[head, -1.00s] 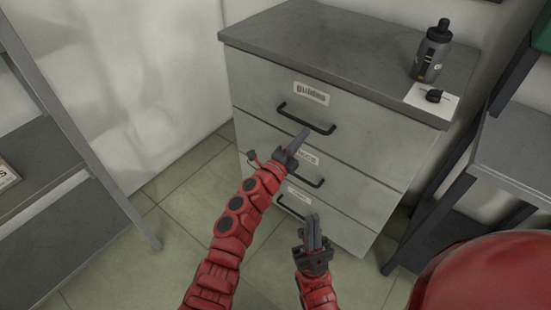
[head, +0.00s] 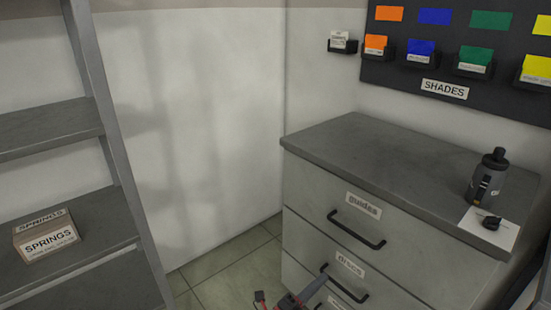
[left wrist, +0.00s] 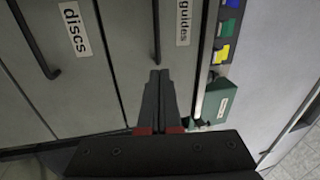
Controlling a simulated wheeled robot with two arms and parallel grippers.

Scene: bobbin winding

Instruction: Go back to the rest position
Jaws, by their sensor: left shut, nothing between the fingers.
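My left gripper (head: 312,289) shows at the bottom edge of the head view, in front of the grey drawer cabinet (head: 385,140). In the left wrist view its two fingers (left wrist: 158,78) are together with nothing between them. They point toward the drawer fronts. The "guides" drawer (head: 320,215) and the "discs" drawer (head: 315,262) look shut. My right gripper is in neither current view.
A shelf (head: 60,235) at left holds a "SPRINGS" box (head: 48,244). A "SHADES" board (head: 395,75) hangs behind. Floor (head: 225,270) shows between shelf and cabinet.

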